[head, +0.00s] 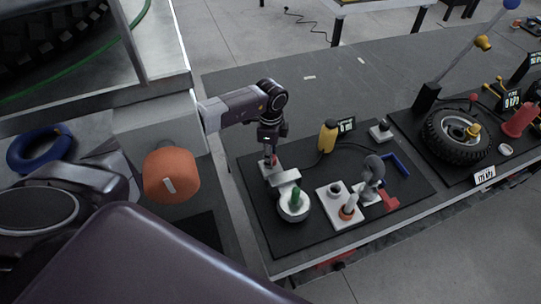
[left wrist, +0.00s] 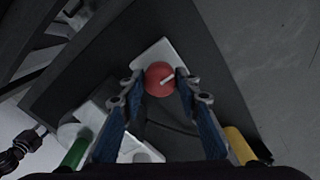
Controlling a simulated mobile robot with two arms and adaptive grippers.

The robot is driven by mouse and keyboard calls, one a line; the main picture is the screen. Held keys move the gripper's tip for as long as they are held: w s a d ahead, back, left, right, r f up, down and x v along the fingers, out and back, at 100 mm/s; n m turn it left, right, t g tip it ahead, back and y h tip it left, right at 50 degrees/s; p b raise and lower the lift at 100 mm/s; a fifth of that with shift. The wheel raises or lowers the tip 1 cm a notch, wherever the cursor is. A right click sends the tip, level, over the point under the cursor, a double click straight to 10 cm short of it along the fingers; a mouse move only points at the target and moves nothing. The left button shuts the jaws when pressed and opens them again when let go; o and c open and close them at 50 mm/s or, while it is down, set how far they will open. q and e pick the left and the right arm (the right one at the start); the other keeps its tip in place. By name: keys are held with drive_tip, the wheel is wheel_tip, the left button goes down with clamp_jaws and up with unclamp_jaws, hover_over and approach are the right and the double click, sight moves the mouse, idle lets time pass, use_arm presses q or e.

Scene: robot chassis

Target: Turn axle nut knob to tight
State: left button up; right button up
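My left gripper (left wrist: 160,84) is open, with one finger on each side of the knob and narrow gaps; contact cannot be told. In the head view my left gripper (head: 270,158) points down over this knob, and mostly hides it. My right gripper is not in view.
On the same dark mat stand a white round part with a green peg (head: 296,198), a yellow bottle (head: 327,138), a grey curved part (head: 373,172) and a blue bracket (head: 397,163). A tyre (head: 440,140) lies farther right. An orange cylinder (head: 171,175) is at left.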

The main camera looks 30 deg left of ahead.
use_arm(q)
drive_tip(key=c, duration=0.4)
drive_tip(key=shift+m+b, duration=0.35)
drive_tip(key=shift+m, duration=0.35)
drive_tip(key=m+b, duration=0.2)
drive_tip(key=m, duration=0.2)
drive_tip(key=shift+w, duration=0.1)
drive_tip(key=m+b, duration=0.2)
drive_tip(key=m, duration=0.2)
drive_tip(key=shift+m+b, duration=1.2)
drive_tip(key=shift+m, duration=0.7)
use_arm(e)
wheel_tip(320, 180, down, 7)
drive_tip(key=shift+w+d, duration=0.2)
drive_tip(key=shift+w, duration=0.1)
use_arm(q)
drive_tip(key=shift+r+m, duration=0.1)
drive_tip(key=shift+m, duration=0.2)
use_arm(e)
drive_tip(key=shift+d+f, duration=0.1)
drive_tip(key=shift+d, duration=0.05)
use_arm(q)
drive_tip(key=o, duration=1.1)
